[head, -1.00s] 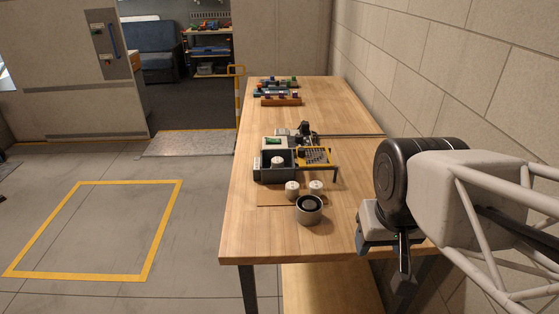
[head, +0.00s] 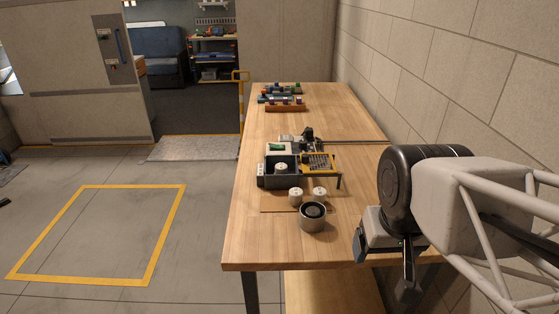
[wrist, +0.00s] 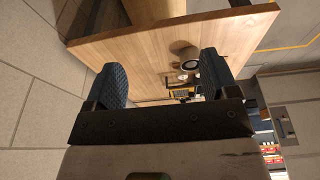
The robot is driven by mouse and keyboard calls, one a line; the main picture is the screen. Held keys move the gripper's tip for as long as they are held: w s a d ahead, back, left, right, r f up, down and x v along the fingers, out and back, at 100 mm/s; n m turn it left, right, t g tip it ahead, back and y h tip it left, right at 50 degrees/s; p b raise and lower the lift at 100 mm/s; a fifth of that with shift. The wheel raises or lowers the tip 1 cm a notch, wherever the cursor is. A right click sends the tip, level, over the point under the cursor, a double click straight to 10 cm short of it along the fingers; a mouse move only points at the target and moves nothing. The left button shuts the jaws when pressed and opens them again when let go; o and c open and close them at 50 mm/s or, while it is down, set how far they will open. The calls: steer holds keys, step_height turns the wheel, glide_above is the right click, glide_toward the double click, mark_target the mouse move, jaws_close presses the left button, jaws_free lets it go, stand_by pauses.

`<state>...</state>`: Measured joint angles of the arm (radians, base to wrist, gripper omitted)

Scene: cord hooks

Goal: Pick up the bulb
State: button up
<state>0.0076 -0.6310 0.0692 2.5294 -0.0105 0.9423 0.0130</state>
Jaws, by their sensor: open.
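I cannot make out a clear bulb shape in either view. Two small pale cylinders, the left one (head: 296,197) and the right one (head: 319,193), stand on a thin brown mat on the bench. A larger metal cup with a dark inside (head: 312,217) stands in front of them. Another pale round piece (head: 281,168) sits in a dark open box (head: 264,181). My gripper (wrist: 165,72) is open and empty, its ridged blue pads wide apart, with the bench top beyond them. In the head view it hangs right of these things, apart from them.
A yellow perforated rack (head: 320,163) adjoins the box. Behind are small devices and a thin rod across the wooden bench (head: 250,240). Coloured blocks (head: 284,107) sit at the far end. A block wall (head: 450,80) bounds the right side. The bench's near left is clear.

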steer(key=w, duration=0.1)
steer(key=n+g, duration=0.3)
steer(key=n, duration=1.7)
glide_above(281, 166)
step_height(281, 166, down, 14)
steer(key=shift+r, duration=0.1)
steer(key=shift+w+a+f, duration=0.1)
steer(key=shift+w+f, duration=0.1)
steer(key=shift+f, duration=1.3)
